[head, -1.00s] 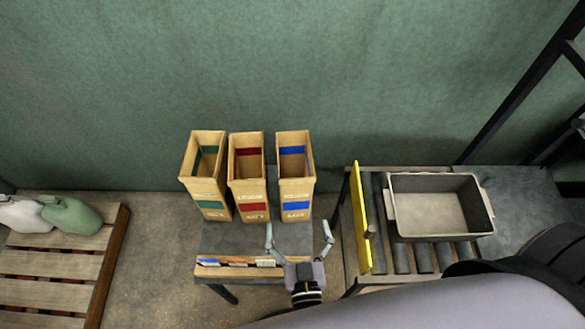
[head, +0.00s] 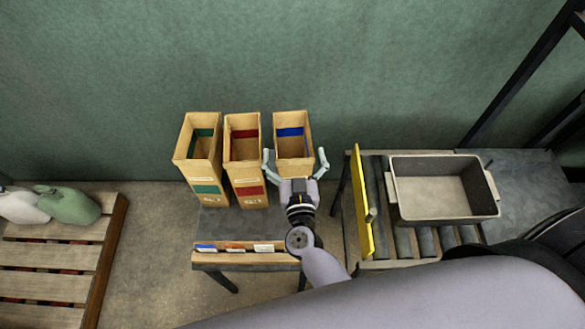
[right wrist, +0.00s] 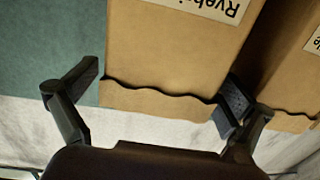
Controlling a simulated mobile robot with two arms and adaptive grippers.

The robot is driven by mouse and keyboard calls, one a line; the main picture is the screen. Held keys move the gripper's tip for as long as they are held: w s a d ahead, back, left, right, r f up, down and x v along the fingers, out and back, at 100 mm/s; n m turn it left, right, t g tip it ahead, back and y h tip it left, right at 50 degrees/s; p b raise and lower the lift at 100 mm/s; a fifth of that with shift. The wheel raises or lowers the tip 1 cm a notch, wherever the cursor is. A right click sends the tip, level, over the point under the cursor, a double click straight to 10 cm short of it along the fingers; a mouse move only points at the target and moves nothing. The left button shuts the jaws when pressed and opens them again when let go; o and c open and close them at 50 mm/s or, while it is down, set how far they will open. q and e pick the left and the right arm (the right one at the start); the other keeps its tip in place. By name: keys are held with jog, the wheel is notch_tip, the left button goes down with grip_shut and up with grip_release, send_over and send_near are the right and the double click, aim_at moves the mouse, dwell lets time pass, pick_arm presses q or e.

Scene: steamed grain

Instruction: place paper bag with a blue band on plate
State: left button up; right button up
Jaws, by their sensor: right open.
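The paper bag with a blue band (head: 292,148) stands upright and open-topped on a dark table, rightmost of three bags. My right gripper (head: 295,158) is open, with one finger on each side of this bag near its front. In the right wrist view, a tan bag with a printed label (right wrist: 175,60) stands between the spread fingers, and one finger reaches into the gap beside a neighbouring bag. Contact cannot be told. I cannot pick out the plate for certain; a dark flat surface (head: 530,200) lies right of the grey tub. My left gripper is not in view.
Bags with a green band (head: 200,150) and a red band (head: 243,150) stand to the left. A yellow upright board (head: 361,205) separates the table from rollers (head: 403,242) bearing a grey tub (head: 400,205). A rack with coloured labels (head: 245,260) lies in front. A pallet (head: 60,255) is far left.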

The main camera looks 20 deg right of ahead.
jog(key=w, duration=0.2)
jog(key=shift+w+d, duration=0.3)
jog(key=shift+w, duration=0.1)
jog(key=shift+c, duration=0.3)
jog(key=c, duration=1.7)
